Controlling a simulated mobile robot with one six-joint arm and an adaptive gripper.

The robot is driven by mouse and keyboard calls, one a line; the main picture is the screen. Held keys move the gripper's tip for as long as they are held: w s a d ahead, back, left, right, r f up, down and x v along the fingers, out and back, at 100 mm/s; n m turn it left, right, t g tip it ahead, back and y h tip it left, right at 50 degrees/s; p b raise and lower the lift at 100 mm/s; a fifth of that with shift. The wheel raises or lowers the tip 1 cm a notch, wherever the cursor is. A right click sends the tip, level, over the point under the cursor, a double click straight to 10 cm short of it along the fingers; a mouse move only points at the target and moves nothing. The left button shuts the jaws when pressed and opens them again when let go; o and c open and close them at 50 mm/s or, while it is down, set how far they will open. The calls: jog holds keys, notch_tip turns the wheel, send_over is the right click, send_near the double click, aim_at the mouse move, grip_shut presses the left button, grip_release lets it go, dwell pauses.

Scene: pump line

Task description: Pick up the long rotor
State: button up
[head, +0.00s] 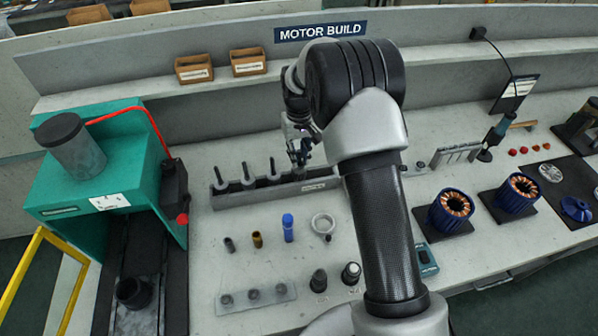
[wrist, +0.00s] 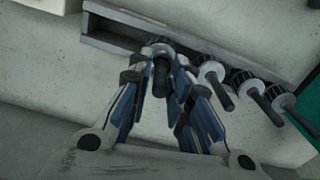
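A grey rack (head: 237,199) in the head view holds several rotors with dark shafts pointing up. Three of them, including one rotor (head: 247,178), stand left of my gripper (head: 302,152). In the wrist view one rotor (wrist: 161,72) stands between the fingers of my gripper (wrist: 158,82). The fingers are apart, and a narrow gap seems to show beside the shaft. More rotors (wrist: 216,82) stand in a row to the right. I cannot tell from these views which rotor is the long one. My arm hides part of the rack's right side.
A teal machine (head: 110,170) stands at the left. Blue stators (head: 451,210) stand at the right. Wooden bins (head: 194,68) sit on the back shelf.

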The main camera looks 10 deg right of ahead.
grip_shut()
dwell(0.5)
jog(key=shift+r, duration=0.1)
notch_tip(320, 180, up, 20)
jog(key=p, duration=0.5)
